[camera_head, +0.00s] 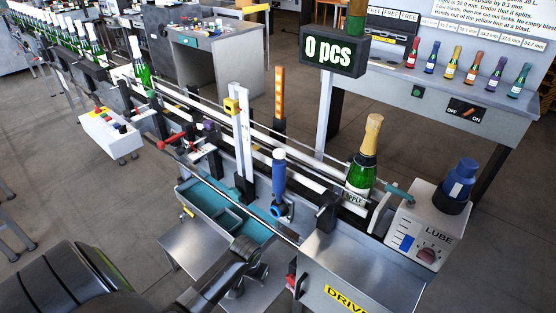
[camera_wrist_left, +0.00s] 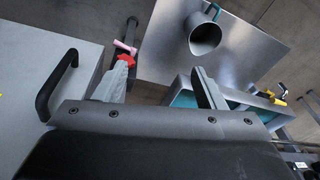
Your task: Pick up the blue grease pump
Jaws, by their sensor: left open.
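A second blue, bottle-shaped thing with a pale label (camera_head: 459,186) stands on the white LUBE box. I cannot tell for certain which is the grease pump. My left gripper (camera_head: 250,280) is below and left of the blue cylinder, beside the machine's front. Its fingers are spread and empty in the left wrist view (camera_wrist_left: 163,85). Neither blue thing shows in that view. My right gripper is not in view.
A teal-lined tray (camera_head: 190,197) hangs along the conveyor. The DRIVE cabinet (camera_head: 365,268) with a black handle (camera_wrist_left: 57,85) is close to my left gripper. A green bottle (camera_head: 360,172) stands on the conveyor. A metal plate (camera_wrist_left: 160,55) lies beyond my fingers.

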